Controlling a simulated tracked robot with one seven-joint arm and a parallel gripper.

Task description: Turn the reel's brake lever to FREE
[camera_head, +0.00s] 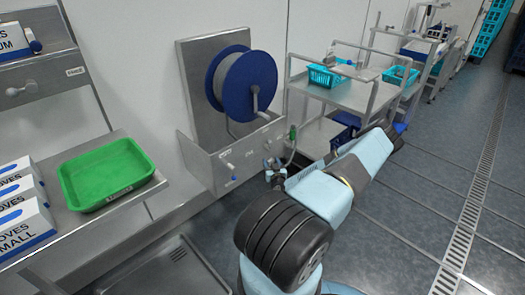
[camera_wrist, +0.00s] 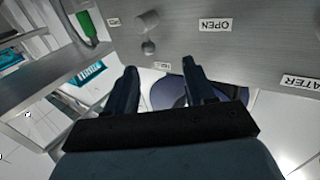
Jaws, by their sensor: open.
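The reel (camera_head: 240,85) is a blue drum mounted on a grey metal backplate. Below it is a metal front panel (camera_head: 212,160). A small grey lever on a round hub, which looks like the brake lever (camera_head: 268,144), sits at the panel's right part; it also shows at the top of the wrist view (camera_wrist: 148,45). My gripper (camera_head: 274,172) is in front of the panel, just below this lever. In the wrist view its two fingers (camera_wrist: 159,68) are apart with nothing between them, and the lever lies beyond the tips.
Another lever (camera_head: 228,165) sits at the panel's left, near a WATER label (camera_wrist: 301,82). A green nozzle (camera_head: 292,133) hangs right of the panel. A green tray (camera_head: 105,175) and glove boxes (camera_head: 22,205) lie at left. A metal trolley (camera_head: 350,95) stands at right.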

